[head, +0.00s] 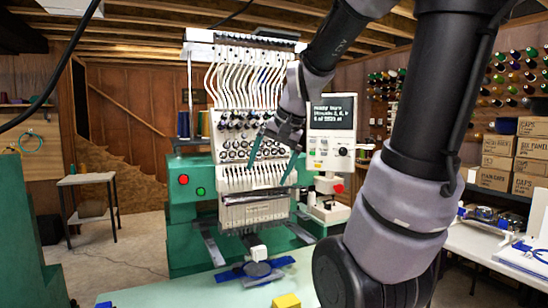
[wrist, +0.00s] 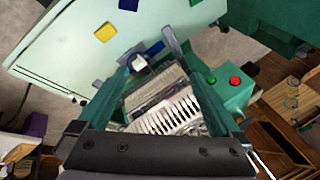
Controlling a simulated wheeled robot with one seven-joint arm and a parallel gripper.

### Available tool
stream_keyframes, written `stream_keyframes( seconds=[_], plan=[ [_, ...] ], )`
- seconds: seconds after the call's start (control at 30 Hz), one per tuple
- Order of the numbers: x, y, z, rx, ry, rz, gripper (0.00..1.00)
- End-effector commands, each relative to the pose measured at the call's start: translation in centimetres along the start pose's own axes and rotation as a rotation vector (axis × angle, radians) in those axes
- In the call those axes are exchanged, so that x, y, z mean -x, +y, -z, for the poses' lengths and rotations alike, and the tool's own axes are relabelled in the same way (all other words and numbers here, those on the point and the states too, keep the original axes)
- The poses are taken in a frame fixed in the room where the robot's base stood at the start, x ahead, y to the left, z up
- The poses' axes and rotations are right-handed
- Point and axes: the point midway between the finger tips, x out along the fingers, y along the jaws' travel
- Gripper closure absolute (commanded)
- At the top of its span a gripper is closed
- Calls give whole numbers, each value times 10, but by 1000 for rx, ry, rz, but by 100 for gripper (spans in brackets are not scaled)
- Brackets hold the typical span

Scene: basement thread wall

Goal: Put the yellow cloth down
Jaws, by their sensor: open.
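The yellow cloth (head: 286,300) lies on the pale green table at the bottom edge of the head view, partly cut off. In the wrist view it shows as a small yellow square (wrist: 105,32) lying on the table top, beyond the fingertips and to the left. My gripper (head: 272,168) is raised in front of the embroidery machine, well above the table and apart from the cloth. Its two teal fingers are spread with nothing between them, as the wrist view (wrist: 160,73) also shows.
The green and white embroidery machine (head: 190,228) stands behind the table (head: 150,294). A blue hoop piece (head: 257,272) lies by the cloth. A dark blue item (wrist: 128,4) lies near the table edge. A side table with hoops (head: 490,240) stands right. Floor at left is open.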

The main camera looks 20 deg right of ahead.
Motion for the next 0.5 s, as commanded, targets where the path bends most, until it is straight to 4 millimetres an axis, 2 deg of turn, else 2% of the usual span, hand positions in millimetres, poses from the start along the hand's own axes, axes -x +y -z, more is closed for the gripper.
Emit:
stream_keyframes(
  seconds=[0.03,0.2,0.33,0.5],
  plan=[
    [18,-2,-15,55,36,19,0],
    [52,1,-51,196,121,47,0],
    [64,5,-66,252,158,58,0],
    [67,7,-71,273,171,60,0]
  ],
)
